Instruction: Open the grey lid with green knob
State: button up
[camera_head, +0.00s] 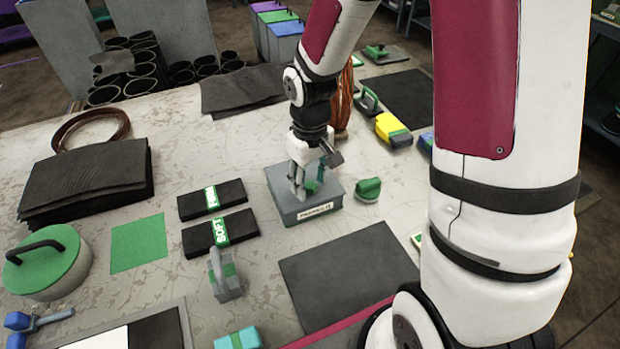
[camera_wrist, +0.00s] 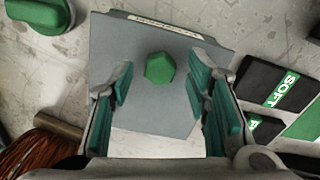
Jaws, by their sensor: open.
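The grey lid (camera_head: 284,205) sits on a low grey box with a white label on its front side, in the middle of the table. Its green knob (camera_head: 311,186) is partly hidden by my gripper in the head view. In the wrist view the lid (camera_wrist: 120,65) fills the middle, and the green six-sided knob (camera_wrist: 159,68) stands on it. My gripper (camera_wrist: 160,90) is open above the lid. Its green-padded fingers are on either side of the knob, apart from it, with the knob slightly beyond the middle of the gap.
A green-topped piece (camera_head: 368,189) stands just right of the box. Black packs with green bands (camera_head: 220,229) lie to its left. A dark mat (camera_head: 348,273) lies in front. A grey-and-green block (camera_head: 224,277) stands front left, and a copper-coloured bundle (camera_head: 343,100) stands behind.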

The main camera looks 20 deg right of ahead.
grip_shut()
